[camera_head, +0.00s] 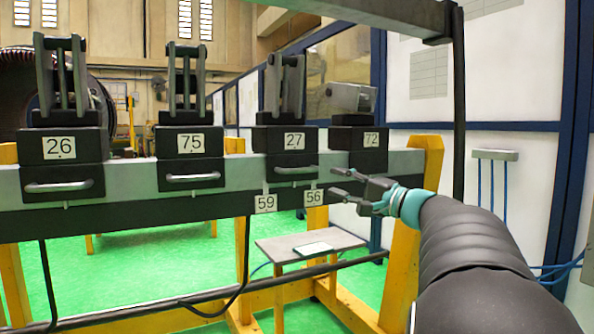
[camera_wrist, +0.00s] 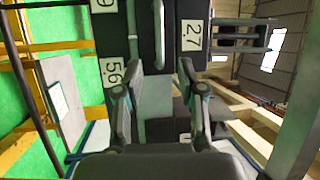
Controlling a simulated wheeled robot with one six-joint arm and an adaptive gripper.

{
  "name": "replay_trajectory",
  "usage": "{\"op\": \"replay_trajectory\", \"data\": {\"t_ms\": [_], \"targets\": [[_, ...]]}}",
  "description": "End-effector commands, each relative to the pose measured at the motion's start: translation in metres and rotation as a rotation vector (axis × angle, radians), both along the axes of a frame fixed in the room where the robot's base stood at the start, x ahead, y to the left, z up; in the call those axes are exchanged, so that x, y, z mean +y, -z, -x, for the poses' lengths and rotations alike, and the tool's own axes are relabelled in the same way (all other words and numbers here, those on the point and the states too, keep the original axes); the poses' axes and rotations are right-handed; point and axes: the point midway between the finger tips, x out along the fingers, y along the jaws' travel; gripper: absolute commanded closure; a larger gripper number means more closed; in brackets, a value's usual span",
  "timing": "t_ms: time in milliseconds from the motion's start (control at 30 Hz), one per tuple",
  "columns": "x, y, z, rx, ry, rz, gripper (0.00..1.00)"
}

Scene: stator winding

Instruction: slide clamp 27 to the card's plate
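Clamp 27 (camera_head: 286,139) sits on the rail, third from the left, its body above and between plates 59 (camera_head: 265,203) and 56 (camera_head: 314,197). Its handle (camera_head: 296,170) faces me. In the wrist view, label 27 (camera_wrist: 192,35), the handle (camera_wrist: 158,22) and plate 56 (camera_wrist: 111,73) show near the fingers. My gripper (camera_head: 339,183) is open and empty, right of the handle and in front of the beam. It also shows in the wrist view (camera_wrist: 160,70). The card (camera_head: 314,248) lies on a small table below; its number is unreadable.
Clamps 26 (camera_head: 63,148) and 75 (camera_head: 190,143) stand left of clamp 27 on the rail (camera_head: 237,169). Clamp 72 (camera_head: 370,138) stands close to its right, behind my gripper. Rail between clamps 75 and 27 is free. A dark post (camera_head: 458,110) stands right.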

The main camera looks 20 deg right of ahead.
Motion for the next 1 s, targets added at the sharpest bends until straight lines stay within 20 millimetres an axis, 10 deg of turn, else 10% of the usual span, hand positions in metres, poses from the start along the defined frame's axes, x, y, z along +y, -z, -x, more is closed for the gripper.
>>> {"op": "replay_trajectory", "data": {"t_ms": [500, 1000], "targets": [[0.040, -0.016, -0.084, 0.003, -0.004, 0.000, 0.61], [0.049, -0.019, -0.105, 0.002, 0.000, 0.000, 0.61]]}}
